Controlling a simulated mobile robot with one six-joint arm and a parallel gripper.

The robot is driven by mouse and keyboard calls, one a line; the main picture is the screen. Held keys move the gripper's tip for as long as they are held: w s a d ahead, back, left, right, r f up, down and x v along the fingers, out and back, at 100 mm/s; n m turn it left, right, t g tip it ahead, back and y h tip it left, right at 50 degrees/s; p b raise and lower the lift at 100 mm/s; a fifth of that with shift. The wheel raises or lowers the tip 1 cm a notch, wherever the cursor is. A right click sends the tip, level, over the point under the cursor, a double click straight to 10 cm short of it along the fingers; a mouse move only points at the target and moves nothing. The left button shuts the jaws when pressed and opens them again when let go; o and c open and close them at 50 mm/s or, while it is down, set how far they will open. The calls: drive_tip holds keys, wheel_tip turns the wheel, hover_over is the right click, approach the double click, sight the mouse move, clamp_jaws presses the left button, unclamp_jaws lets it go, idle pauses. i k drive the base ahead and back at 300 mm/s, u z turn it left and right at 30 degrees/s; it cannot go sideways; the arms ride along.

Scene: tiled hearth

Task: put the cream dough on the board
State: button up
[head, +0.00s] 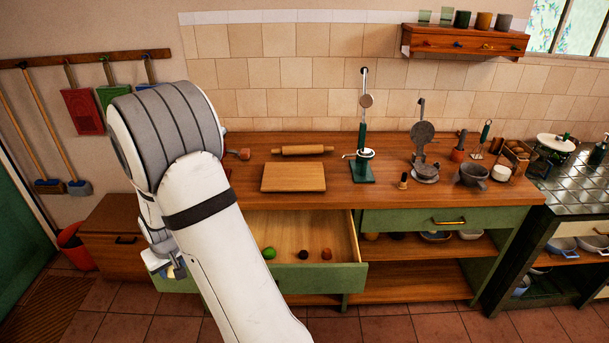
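The board (293,177) is a bare, light wooden rectangle on the counter, left of centre. My gripper (170,268) hangs low at the left, mostly hidden by my arm, over the left part of the open drawer (330,276). A small pale cream patch (178,272) shows at its fingers. It may be the cream dough, but I cannot tell whether it is held or lies in the drawer behind. The fingers are too small and covered to tell open from shut. A green lump (269,253), a dark lump (303,254) and an orange-brown lump (327,254) lie in the drawer.
A rolling pin (303,150) lies behind the board. A green press (363,165) stands right of it, then a round iron (425,150) and a dark mortar (471,174). The drawer juts out below the counter. The counter in front of the rolling pin holds only the board.

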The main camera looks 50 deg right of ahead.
sight(293, 174)
drive_tip(key=z, duration=1)
drive_tip(key=i, duration=1)
drive_tip(key=z, duration=0.05)
